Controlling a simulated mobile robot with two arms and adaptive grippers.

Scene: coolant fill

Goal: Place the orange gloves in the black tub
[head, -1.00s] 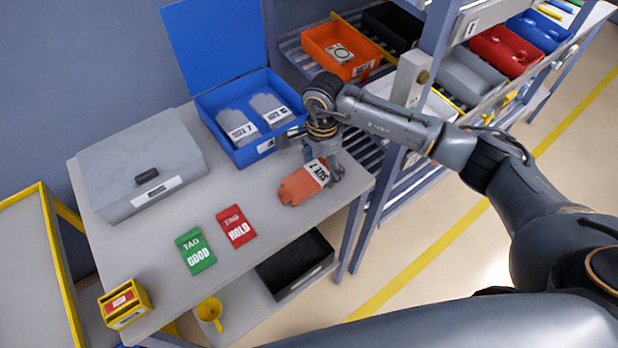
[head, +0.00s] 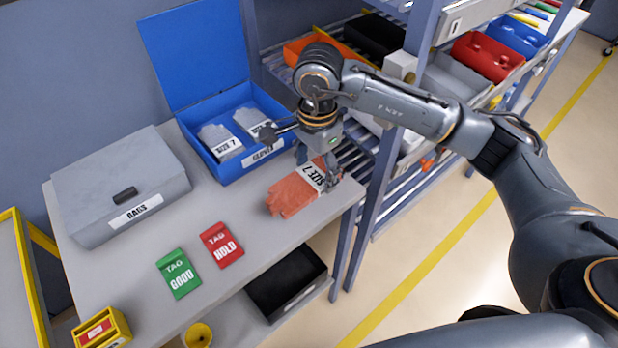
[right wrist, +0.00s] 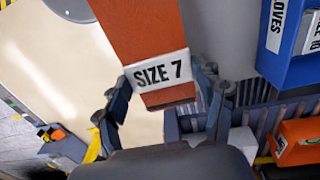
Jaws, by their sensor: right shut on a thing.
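The orange gloves (head: 292,194), with a white "SIZE 7" band, are held over the right end of the grey table. My right gripper (head: 318,174) is shut on them at the band. In the right wrist view the gloves (right wrist: 140,35) hang between the fingers of the gripper (right wrist: 165,95), with the band across them. The black tub (head: 287,284) sits on the shelf under the table's front edge, open at the top, and looks empty. A second black bin (head: 376,36) stands on the rack behind. My left gripper is not in view.
A blue lidded box (head: 235,172) holds grey gloves. A grey box labelled RAGS (head: 118,185), a green tag (head: 178,273) and a red tag (head: 222,245) are on the table (head: 215,205). A rack post (head: 378,190) stands close to the right of the table.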

